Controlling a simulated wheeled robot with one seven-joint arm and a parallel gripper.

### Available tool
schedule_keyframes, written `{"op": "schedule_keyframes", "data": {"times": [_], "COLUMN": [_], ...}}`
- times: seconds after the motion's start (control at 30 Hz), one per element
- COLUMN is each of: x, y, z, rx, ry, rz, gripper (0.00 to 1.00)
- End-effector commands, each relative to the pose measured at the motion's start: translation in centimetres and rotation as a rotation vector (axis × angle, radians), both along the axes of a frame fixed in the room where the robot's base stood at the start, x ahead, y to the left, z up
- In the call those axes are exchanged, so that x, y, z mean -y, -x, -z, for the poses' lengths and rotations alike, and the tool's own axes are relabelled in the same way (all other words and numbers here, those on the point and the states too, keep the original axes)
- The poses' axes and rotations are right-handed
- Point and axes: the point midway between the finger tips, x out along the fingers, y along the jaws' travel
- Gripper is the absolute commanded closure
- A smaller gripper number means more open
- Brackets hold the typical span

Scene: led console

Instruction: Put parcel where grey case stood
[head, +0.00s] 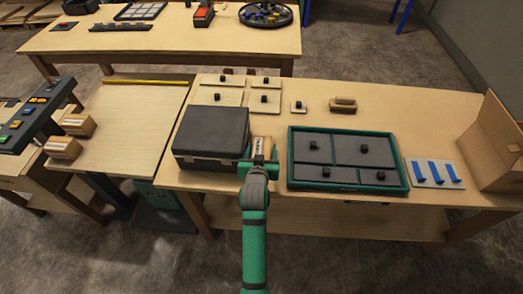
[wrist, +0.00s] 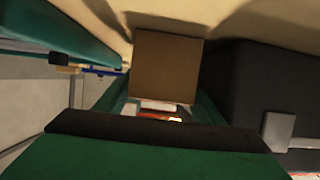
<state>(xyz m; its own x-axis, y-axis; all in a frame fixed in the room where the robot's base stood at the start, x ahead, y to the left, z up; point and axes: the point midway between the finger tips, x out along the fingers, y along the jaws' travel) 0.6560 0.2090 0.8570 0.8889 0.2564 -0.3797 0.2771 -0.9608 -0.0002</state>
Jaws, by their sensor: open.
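A small brown parcel (head: 261,145) with a pale label stands on the main table, between the dark grey case and the green-rimmed tray. The grey case (head: 211,132) is closed and sits at the table's left front. My gripper (head: 259,164) is at the parcel's near side, partly hiding it. In the wrist view the brown parcel (wrist: 166,65) lies straight ahead of my open gripper (wrist: 162,106); the case (wrist: 255,85) is close on the right. I cannot tell whether the fingers touch the parcel.
The green-rimmed tray (head: 290,172) with dark knobbed panels is close on my gripper's right. An open carton (head: 496,145) stands at the right end. The table behind the tray is mostly clear.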

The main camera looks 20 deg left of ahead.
Motion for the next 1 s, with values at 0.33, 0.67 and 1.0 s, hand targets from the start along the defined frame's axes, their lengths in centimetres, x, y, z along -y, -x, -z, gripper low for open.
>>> {"op": "schedule_keyframes", "data": {"times": [0.33, 0.67, 1.0], "x": [1.5, 2.8, 3.3], "y": [5.5, 9.9, 10.9], "z": [-2.2, -4.1, -4.0], "rx": [-0.001, -0.001, -0.002], "ry": [0.0, 0.0, 0.0], "rz": [-0.001, 0.0, 0.003], "gripper": [0.38, 0.38, 0.38]}}
